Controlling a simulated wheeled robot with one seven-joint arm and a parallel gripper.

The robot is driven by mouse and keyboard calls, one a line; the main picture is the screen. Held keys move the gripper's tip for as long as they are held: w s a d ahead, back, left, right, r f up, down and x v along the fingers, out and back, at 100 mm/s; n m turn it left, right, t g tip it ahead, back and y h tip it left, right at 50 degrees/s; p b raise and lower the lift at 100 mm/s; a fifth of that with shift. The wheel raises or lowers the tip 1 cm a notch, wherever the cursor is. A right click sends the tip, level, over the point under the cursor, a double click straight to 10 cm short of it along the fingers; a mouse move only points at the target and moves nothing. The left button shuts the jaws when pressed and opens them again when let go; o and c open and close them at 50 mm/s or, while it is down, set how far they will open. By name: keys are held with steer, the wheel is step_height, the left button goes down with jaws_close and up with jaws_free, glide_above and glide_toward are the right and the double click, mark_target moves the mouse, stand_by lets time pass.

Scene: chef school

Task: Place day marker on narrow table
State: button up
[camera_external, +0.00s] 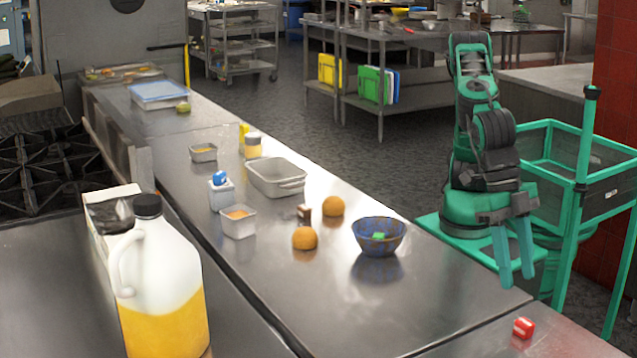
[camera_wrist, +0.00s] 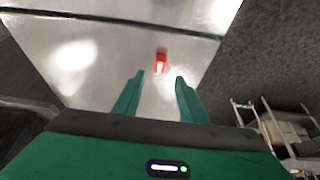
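A small red block with a white mark (camera_external: 523,327), which may be the day marker, lies on a steel surface at the front right. In the wrist view it is a red block (camera_wrist: 160,62) just beyond the fingertips. My gripper (camera_external: 517,280) points down over the right edge of the steel tables, its fingers apart. The wrist view shows both fingers (camera_wrist: 158,78) open with nothing between them. A long narrow steel table (camera_external: 330,300) runs up the middle. A seam separates it from the surface under the red block. Which one the task calls the narrow table is unclear.
On the long table are a blue bowl (camera_external: 379,234) with a green block inside, two orange round items (camera_external: 305,238), metal pans (camera_external: 276,178) and a bottle with a blue top (camera_external: 221,190). A juice jug (camera_external: 160,285) stands at left. The table's front is clear.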

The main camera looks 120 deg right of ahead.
steer(key=shift+v, duration=1.35)
